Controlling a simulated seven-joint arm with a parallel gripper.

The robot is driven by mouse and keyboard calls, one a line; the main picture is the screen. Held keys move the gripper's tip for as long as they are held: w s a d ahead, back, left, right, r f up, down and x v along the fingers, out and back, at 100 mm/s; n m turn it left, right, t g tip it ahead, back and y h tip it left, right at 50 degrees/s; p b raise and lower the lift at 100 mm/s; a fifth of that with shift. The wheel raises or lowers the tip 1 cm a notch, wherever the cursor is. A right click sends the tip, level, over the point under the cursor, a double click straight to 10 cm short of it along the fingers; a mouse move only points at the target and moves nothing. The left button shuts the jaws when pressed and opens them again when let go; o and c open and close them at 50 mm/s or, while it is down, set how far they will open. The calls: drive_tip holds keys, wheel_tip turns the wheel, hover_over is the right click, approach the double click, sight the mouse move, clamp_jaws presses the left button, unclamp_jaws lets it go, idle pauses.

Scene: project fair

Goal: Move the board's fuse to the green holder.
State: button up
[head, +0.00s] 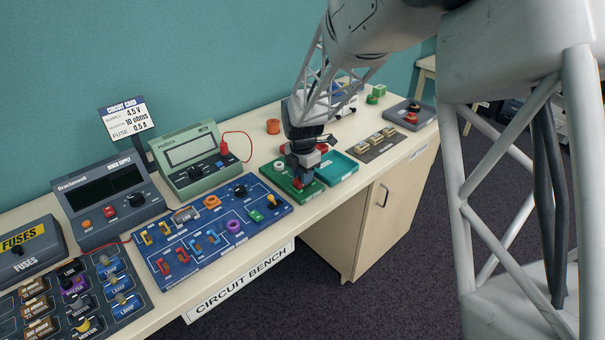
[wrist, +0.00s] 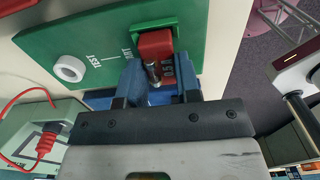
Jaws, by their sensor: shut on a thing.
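My gripper (wrist: 158,88) is shut on a red block-shaped piece with a metal end (wrist: 155,45), which looks like the fuse. The piece is at a brighter green holder (wrist: 176,30) at one end of a dark green board (wrist: 90,40) with a white ring (wrist: 69,68). I cannot tell whether it is fully seated.
A teal tray (head: 345,171) lies close to the right of the green board. A green meter (head: 183,177) with a red lead stands behind the blue board. A grey mat (head: 363,155) with several small parts lies farther right. The bench's front edge is near.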

drive_tip(key=shift+f, duration=0.2)
idle(0.3)
drive_tip(key=o, duration=1.5)
drive_tip(key=shift+r, duration=0.1)
drive_tip(key=shift+r, duration=3.9)
